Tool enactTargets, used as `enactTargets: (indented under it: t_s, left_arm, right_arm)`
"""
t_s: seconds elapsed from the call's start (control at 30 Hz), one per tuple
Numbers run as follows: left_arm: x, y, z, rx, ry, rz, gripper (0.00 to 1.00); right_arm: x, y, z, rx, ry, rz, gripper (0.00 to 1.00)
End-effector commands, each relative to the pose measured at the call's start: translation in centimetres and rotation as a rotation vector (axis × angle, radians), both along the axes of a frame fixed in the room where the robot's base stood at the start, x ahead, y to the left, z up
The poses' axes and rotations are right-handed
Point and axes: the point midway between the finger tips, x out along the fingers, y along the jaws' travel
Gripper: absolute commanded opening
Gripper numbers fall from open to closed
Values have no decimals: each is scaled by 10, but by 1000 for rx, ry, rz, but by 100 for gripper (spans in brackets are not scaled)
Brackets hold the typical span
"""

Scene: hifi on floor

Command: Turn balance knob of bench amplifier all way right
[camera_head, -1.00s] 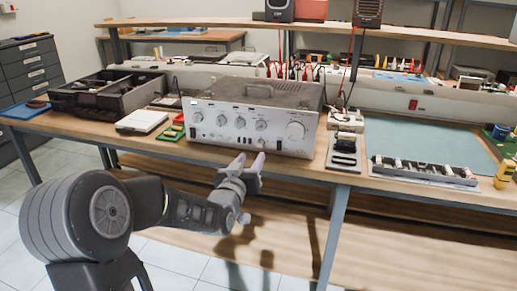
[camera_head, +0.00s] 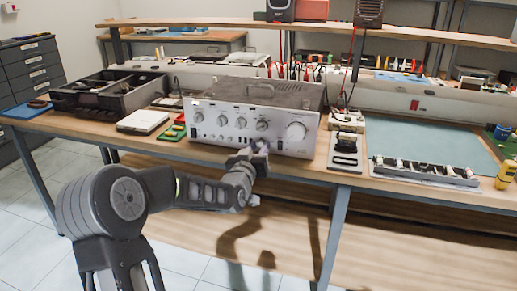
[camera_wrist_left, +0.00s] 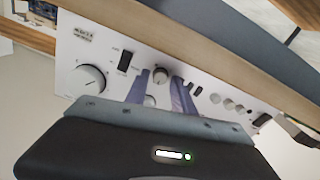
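The silver bench amplifier (camera_head: 252,120) stands on the wooden bench, its front panel facing me. It has a row of knobs, a large knob (camera_head: 295,131) at the right and smaller controls lower down. My left gripper (camera_head: 255,149) is at the lower middle of the panel. In the left wrist view its two fingers (camera_wrist_left: 160,90) are apart, one on each side of a small round knob (camera_wrist_left: 160,75). I cannot tell whether they touch it, nor read its label. The large knob (camera_wrist_left: 88,79) shows at the left there. My right gripper is not in view.
A black parts bin (camera_head: 112,94) and a white device (camera_head: 143,121) stand left of the amplifier. A small dark tray (camera_head: 344,152), a teal mat (camera_head: 425,143) and a long strip of parts (camera_head: 424,171) lie to the right. The bench front edge is just below my gripper.

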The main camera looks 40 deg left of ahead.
Motion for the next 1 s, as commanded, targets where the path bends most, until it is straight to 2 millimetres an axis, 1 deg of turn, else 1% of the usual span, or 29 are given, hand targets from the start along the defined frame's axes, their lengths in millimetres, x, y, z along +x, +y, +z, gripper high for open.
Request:
enactTargets:
  t_s: [0.03, 0.07, 0.33, 0.77, 1.0]
  left_arm:
    - [0, 0, 0, 0, 0, 0, 25]
    - [0, 0, 0, 0, 0, 0, 23]
    - [0, 0, 0, 0, 0, 0, 1]
    - [0, 0, 0, 4, 1, 0, 0]
    - [0, 0, -1, 52, 16, 0, 0]
  right_arm:
    - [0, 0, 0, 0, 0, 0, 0]
    - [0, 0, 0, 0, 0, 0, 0]
    - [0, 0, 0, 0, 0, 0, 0]
    - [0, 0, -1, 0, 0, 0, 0]
    - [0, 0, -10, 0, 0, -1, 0]
